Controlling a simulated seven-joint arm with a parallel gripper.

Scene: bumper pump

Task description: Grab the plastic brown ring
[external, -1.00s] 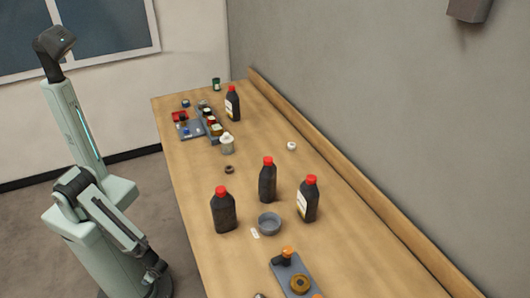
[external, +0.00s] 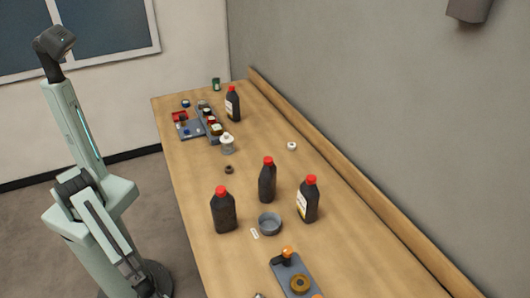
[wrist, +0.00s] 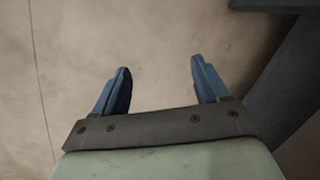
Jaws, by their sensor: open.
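A small dark brown ring (external: 229,169) lies flat on the wooden table (external: 330,215), left of the middle, in the external view. A larger golden-brown ring (external: 300,284) sits on a grey plate (external: 283,268) near the table's front. My gripper (wrist: 160,78) is open and empty in the wrist view, with its two blue fingers apart over a plain beige surface. In the external view my arm hangs low beside the table's left side, away from both rings, and the gripper's fingers cannot be made out. Neither ring shows in the wrist view.
Three dark bottles with red caps, (external: 223,210), (external: 267,180) and (external: 308,200), stand around a grey bowl (external: 270,223). A fourth bottle (external: 232,104) and a grey tray of parts (external: 190,130) are at the back. A dark shape (wrist: 280,85) fills the wrist view's right.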

